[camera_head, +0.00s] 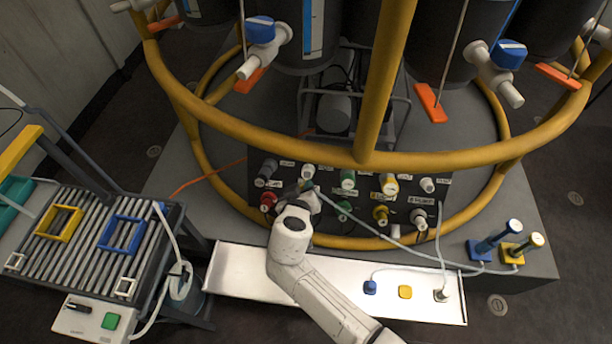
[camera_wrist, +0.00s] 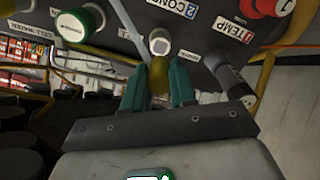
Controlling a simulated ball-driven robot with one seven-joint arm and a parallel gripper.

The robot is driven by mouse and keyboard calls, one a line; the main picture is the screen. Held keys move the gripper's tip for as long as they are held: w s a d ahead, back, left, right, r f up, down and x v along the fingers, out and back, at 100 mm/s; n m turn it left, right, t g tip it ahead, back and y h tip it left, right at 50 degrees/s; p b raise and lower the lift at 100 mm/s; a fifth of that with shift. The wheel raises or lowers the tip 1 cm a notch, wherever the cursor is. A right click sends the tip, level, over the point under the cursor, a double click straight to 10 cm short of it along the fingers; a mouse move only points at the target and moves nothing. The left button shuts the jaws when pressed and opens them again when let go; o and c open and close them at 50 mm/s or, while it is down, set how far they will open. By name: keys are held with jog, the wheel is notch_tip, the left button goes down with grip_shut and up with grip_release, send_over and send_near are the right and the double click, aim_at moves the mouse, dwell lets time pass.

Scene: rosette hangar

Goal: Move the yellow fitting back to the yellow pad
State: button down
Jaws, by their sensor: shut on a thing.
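My gripper (camera_wrist: 160,88) has teal fingers and is shut on the yellow fitting (camera_wrist: 160,74) in the wrist view. The fitting points at a pale round port (camera_wrist: 159,43) on the dark panel; I cannot tell whether it is seated in it or just in front. In the head view my gripper (camera_head: 307,187) is at the panel's left part, and the fitting is hidden there. A small yellow pad (camera_head: 405,292) lies on the white tray (camera_head: 240,270), well to the right of and below my gripper.
The labelled panel (camera_head: 335,215) carries several coloured ports close around my gripper. A yellow rail (camera_head: 265,138) curves above it. A pale hose (camera_head: 400,245) crosses the panel's front. A white hosed fitting (camera_head: 441,295) stands right of the yellow pad. Blue and yellow blocks (camera_head: 515,251) stand farther right.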

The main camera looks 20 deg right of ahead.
jog(key=s+d+f+m+g, duration=0.1)
jog(key=d, duration=0.2)
jog(key=s+d+f+m+g, duration=0.1)
jog(key=s+d+f, duration=0.1)
jog(key=d, duration=0.1)
jog(key=s+d+f+m+g+h, duration=0.1)
jog(key=s+d+f, duration=0.1)
jog(key=d, duration=0.1)
jog(key=shift+s+d+g, duration=0.2)
jog(key=shift+s+g, duration=0.05)
jog(key=shift+g, duration=0.15)
jog(key=s+d+f+m+g+y, duration=0.2)
jog(key=s+d+f+m, duration=0.2)
jog(key=s, duration=0.4)
jog(key=s+d+f+m+g+y, duration=0.2)
jog(key=s+d+f+m+y, duration=0.15)
jog(key=s, duration=0.55)
jog(key=s+d+f+m+g+y, duration=0.1)
jog(key=s+d+f+m+g, duration=0.2)
jog(key=s, duration=0.5)
jog(key=shift+m+t, duration=0.4)
jog(key=shift+m, duration=0.15)
jog(key=shift+s+d+f, duration=0.1)
jog(key=shift+d+f, duration=0.1)
jog(key=shift+f, duration=0.85)
jog(key=shift+d+f, duration=0.2)
jog(key=shift+f, duration=0.8)
jog(key=shift+s+d+f, duration=0.1)
jog(key=shift+d+f, duration=0.1)
jog(key=shift+f, duration=0.85)
